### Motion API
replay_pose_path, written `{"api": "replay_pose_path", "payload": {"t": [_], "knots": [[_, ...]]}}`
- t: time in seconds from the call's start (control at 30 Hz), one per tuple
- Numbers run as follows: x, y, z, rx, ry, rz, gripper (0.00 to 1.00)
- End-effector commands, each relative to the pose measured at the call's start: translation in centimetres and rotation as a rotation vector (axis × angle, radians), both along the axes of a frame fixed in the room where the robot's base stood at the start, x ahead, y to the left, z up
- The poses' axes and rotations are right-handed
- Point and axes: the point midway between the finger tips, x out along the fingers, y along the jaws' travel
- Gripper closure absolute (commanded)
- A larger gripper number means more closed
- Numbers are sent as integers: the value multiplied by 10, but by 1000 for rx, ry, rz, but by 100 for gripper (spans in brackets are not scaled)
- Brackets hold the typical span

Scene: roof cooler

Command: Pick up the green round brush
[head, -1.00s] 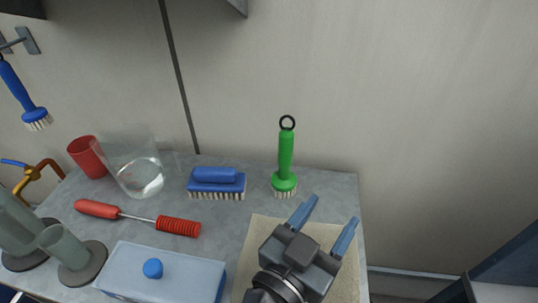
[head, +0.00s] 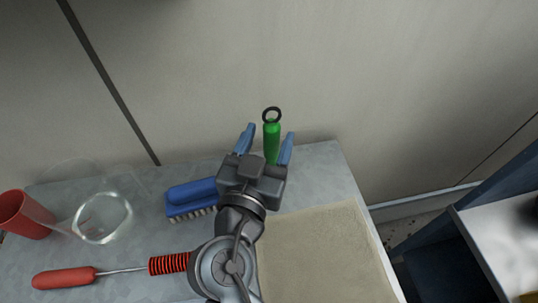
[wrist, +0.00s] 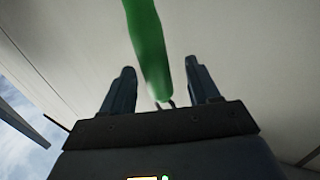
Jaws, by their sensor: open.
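The green round brush (head: 271,143) stands upright on the grey counter near the wall, with a black ring at its top. My gripper (head: 266,140) is open, with one blue finger on each side of the green handle in the head view. The gripper hides the brush's lower part and bristles there. In the wrist view, the green handle (wrist: 148,45) runs between the two open fingers (wrist: 162,85). I cannot tell whether either finger touches it.
A blue scrub brush (head: 192,197) lies just left of my gripper. A clear glass container (head: 103,217), a red cup (head: 24,214) and a red-handled brush (head: 66,277) are farther left. A beige mat (head: 322,255) lies bare at the right.

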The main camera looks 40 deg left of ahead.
Motion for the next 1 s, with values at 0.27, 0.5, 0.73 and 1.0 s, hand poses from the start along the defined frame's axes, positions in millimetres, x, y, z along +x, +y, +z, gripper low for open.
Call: {"api": "replay_pose_path", "payload": {"t": [0.27, 0.5, 0.73, 1.0], "knots": [[30, 11, 3, -1, -1, 0, 39], [32, 11, 2, 0, -2, 0, 39], [32, 11, 2, 0, -2, 0, 60], [32, 11, 2, 0, -2, 0, 86]]}}
